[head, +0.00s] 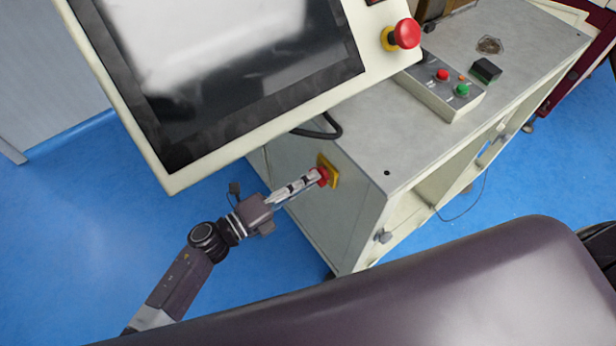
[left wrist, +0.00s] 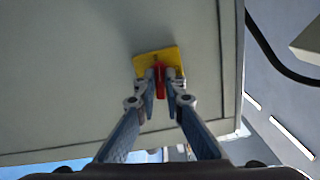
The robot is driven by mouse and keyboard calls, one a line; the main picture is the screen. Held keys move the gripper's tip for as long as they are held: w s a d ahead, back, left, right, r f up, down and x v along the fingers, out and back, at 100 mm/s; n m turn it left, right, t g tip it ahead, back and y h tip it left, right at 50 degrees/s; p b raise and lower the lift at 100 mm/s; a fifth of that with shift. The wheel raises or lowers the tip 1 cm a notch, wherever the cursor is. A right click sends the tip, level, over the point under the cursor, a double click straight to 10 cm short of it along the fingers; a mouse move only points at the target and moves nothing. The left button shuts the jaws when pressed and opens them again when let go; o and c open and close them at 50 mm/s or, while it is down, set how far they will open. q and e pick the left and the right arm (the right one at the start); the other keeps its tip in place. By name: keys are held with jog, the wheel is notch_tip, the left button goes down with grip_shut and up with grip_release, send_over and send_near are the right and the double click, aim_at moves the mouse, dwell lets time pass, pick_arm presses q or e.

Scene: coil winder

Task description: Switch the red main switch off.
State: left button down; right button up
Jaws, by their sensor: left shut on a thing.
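The red main switch (head: 323,176) sits on a yellow plate (head: 331,169) on the side panel of the machine cabinet (head: 345,219). In the left wrist view the red switch handle (left wrist: 160,80) stands out from the yellow plate (left wrist: 154,58), which looks slightly tilted in the picture. My left gripper (head: 318,178) reaches the switch from the left. In the left wrist view its two fingertips (left wrist: 160,82) are closed on either side of the red handle. Part of the handle is hidden between the fingers. My right gripper is not in view.
A large screen panel (head: 225,65) with a red emergency stop knob (head: 406,33) hangs above the cabinet, close over my left arm. A control box (head: 445,88) with red and green buttons stands on the cabinet top. A black cable (left wrist: 275,55) runs near the panel edge.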

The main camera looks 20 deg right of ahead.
pick_arm(q)
jog(key=shift+n, duration=1)
jog(key=c, duration=2)
grip_release()
jog(key=v, duration=1.2)
